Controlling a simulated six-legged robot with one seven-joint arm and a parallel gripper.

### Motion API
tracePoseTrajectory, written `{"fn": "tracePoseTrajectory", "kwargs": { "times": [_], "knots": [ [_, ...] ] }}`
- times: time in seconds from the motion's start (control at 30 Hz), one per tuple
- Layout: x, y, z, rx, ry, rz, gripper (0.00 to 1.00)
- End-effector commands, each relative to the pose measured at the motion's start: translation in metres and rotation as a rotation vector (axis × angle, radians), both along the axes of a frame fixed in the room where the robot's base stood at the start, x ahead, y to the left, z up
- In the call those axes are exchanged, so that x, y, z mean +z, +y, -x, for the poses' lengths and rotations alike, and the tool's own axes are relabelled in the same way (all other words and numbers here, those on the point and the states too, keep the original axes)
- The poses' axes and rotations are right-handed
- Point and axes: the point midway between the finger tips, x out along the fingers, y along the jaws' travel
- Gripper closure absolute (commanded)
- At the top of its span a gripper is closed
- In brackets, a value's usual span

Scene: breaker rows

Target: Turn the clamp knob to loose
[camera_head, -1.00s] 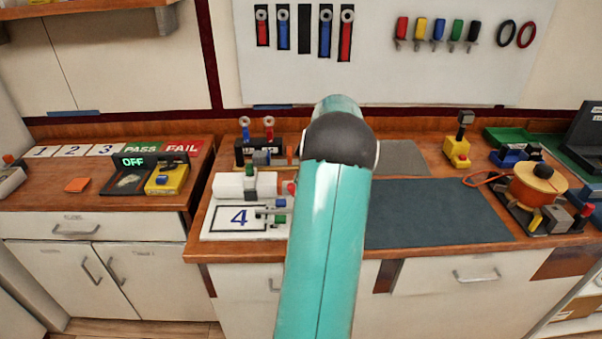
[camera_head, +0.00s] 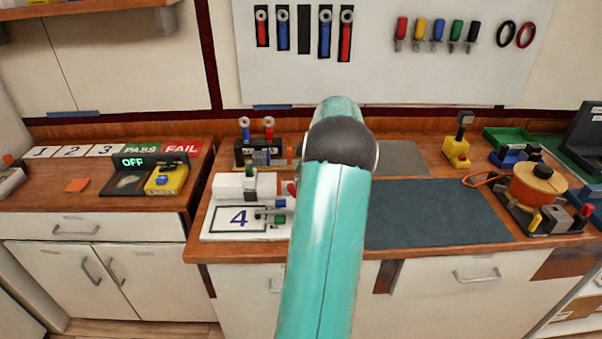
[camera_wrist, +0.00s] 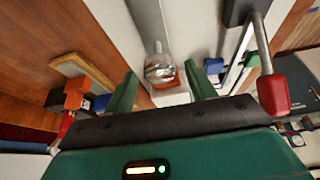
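In the wrist view my gripper (camera_wrist: 161,92) has its two green fingers spread apart. A shiny grey round-ended part (camera_wrist: 160,68) with an orange-red patch below it shows between and beyond the fingertips; I cannot tell whether it is the clamp knob, and no contact is visible. A red grip (camera_wrist: 273,94) on a metal rod is to the right of the fingers. In the head view the white fixture (camera_head: 229,186) by the card marked 4 has a red knob (camera_head: 291,189) at its right side, close to my arm. My gripper is not clearly visible there.
An orange round device (camera_head: 536,187) with a black top knob stands at the right of the bench. A dark mat (camera_head: 435,215) lies clear in the middle. A rack with blue and red handles (camera_head: 256,150) stands behind the fixture. The left counter holds an OFF display (camera_head: 134,162).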

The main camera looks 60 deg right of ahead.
Motion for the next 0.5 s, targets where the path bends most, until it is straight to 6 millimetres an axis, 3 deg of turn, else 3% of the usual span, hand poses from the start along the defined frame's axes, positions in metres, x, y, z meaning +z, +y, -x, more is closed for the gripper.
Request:
{"fn": "tracePoseTrajectory", "kwargs": {
  "times": [0.27,0.5],
  "knots": [
    [0.002,0.0,0.0,0.0,0.0,0.001,0.45],
    [0.031,-0.006,0.011,-0.002,-0.001,0.004,0.45]
  ]
}}
